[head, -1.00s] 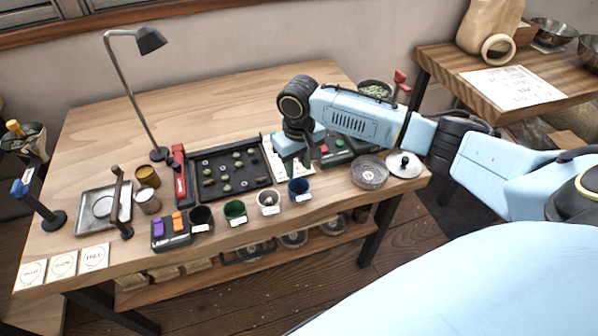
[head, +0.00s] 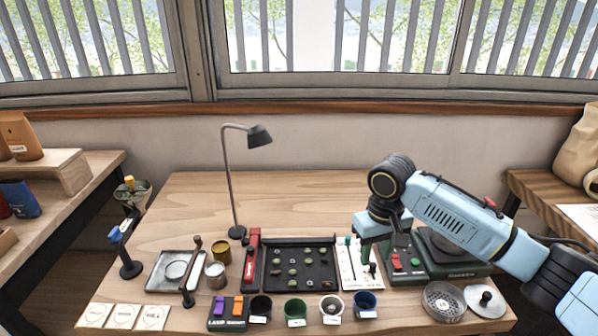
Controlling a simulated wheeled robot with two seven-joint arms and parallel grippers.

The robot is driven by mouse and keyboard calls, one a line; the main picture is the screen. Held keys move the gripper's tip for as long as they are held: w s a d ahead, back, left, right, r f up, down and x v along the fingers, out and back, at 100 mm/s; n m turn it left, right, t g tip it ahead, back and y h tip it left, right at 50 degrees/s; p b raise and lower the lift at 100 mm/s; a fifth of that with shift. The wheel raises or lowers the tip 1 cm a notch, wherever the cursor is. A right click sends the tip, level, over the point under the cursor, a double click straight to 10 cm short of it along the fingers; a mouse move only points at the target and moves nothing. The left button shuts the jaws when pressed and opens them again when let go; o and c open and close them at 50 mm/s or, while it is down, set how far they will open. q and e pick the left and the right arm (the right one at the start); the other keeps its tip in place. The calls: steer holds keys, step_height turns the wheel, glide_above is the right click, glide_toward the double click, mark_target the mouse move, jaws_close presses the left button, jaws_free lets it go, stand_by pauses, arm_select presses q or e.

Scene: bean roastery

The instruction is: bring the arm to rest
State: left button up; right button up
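My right arm comes in from the right in the head view. Its light blue forearm is bent at a black wrist joint, and my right gripper (head: 384,243) points down over the table. Its greenish fingers look apart, with nothing seen between them. It hangs around the white card (head: 349,262) and the left edge of a dark green device (head: 405,262). I cannot tell its exact height above them. My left gripper is not in view.
The wooden table (head: 310,200) holds a lamp (head: 230,180), a black tray of beans (head: 300,285), several cups along the front, a metal tray (head: 163,283), and a round tin (head: 443,300) beside a lid (head: 486,300). The table's back is mostly clear. Side benches stand left and right.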

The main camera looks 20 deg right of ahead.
steer(key=s+a+f+n+t+y, duration=0.2)
steer(key=s+a+f+n, duration=0.1)
steer(key=s+a+f, duration=0.8)
steer(key=s+d+r+m+t+h, duration=0.1)
steer(key=s+d, duration=0.1)
steer(key=s, duration=0.6)
steer(key=s+d+t+h, duration=0.1)
steer(key=s+d, duration=0.1)
steer(key=s, duration=0.5)
step_height(320, 180, down, 26)
steer(key=s+g, duration=0.2)
steer(key=s+d+f+g, duration=0.1)
steer(key=s+d+f, duration=0.1)
steer(key=s+f, duration=1.1)
steer(key=s, duration=0.3)
steer(key=shift+s+d+f, duration=0.15)
steer(key=shift+d+f, duration=0.2)
steer(key=shift+c, duration=0.2)
